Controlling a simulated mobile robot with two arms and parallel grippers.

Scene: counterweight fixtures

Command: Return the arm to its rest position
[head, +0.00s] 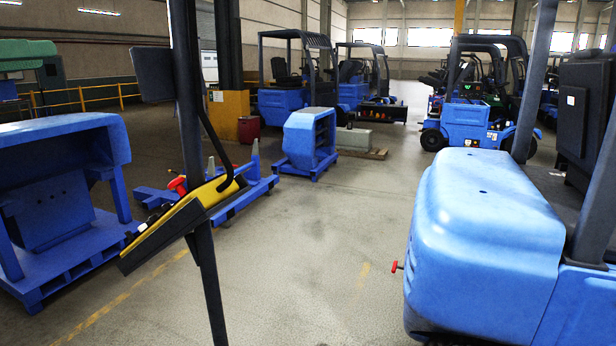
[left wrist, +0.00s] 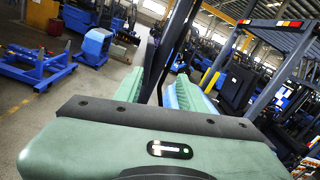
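My left gripper (left wrist: 158,86) fills the lower part of the left wrist view, with a green housing and a dark bar across it. I see nothing held in the gap. A dark post shows behind it; its distance from the fingers is unclear. I cannot make out the left gripper clearly in the head view. My right gripper is in neither view. No marked rest position shows.
A dark upright post (head: 188,110) with a yellow-and-black panel (head: 180,222) stands close in front. A blue counterweight (head: 485,215) on a forklift fills the right. A blue fixture (head: 60,210) stands left. Grey floor (head: 310,270) between them is clear. More forklifts (head: 470,115) stand behind.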

